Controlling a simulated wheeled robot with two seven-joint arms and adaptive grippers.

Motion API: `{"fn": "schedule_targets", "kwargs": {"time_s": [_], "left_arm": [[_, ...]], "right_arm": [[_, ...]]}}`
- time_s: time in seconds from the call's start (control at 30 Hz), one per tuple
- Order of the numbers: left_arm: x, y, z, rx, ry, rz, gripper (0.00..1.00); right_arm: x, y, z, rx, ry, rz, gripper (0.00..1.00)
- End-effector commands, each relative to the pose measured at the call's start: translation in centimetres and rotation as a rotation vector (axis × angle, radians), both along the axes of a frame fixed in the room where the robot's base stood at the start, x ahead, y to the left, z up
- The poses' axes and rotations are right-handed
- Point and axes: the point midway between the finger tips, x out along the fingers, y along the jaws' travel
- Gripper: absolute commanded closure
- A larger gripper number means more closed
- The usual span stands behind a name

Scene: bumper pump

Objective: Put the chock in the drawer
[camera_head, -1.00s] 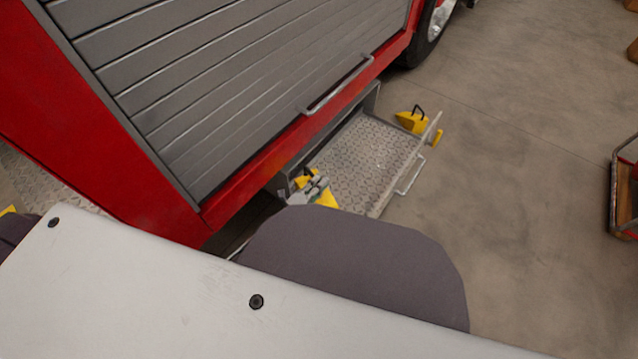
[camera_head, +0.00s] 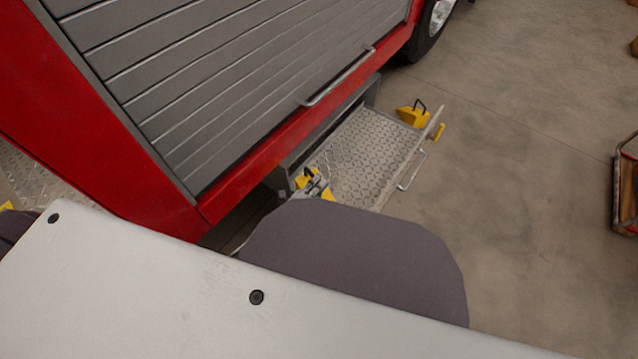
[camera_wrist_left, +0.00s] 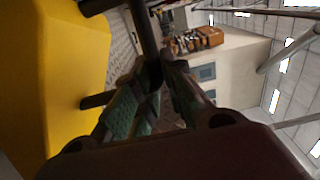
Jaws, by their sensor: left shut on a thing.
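The yellow chock (camera_head: 302,181) is at the near left end of the open drawer (camera_head: 372,155), a grey tread-plate tray under the truck's shutter. My left gripper (camera_head: 318,186) is there with it, partly hidden by my own body. In the left wrist view the chock (camera_wrist_left: 60,75) fills the left side, and the green-padded fingers of my left gripper (camera_wrist_left: 150,95) are shut on its dark bar handle (camera_wrist_left: 147,30). I cannot tell whether the chock touches the drawer. My right gripper is not in view.
A second yellow chock (camera_head: 411,116) with a black handle is at the drawer's far end; I cannot tell whether it is inside. The drawer front has a bar handle (camera_head: 412,172). A red-framed cart (camera_head: 627,190) stands at the right. The floor between is clear.

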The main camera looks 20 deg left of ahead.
Motion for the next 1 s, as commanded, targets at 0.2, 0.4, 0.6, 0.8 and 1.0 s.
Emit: {"fn": "schedule_targets", "kwargs": {"time_s": [0.2, 0.4, 0.6, 0.8, 1.0], "left_arm": [[0.21, -0.04, 0.22, -0.002, -0.010, 0.000, 1.00], [0.01, 0.01, -0.37, 0.000, 0.000, 0.000, 0.82], [0.02, 0.02, -0.36, 0.000, 0.000, 0.000, 0.67], [0.01, 0.02, -0.36, 0.000, 0.000, 0.000, 0.67], [0.01, 0.02, -0.07, 0.000, 0.000, 0.000, 0.67]], "right_arm": [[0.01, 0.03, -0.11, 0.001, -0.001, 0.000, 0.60], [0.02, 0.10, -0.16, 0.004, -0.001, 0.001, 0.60], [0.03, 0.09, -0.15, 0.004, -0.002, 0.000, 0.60], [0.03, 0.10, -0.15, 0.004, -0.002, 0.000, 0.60], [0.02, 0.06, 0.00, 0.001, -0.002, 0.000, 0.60]]}}
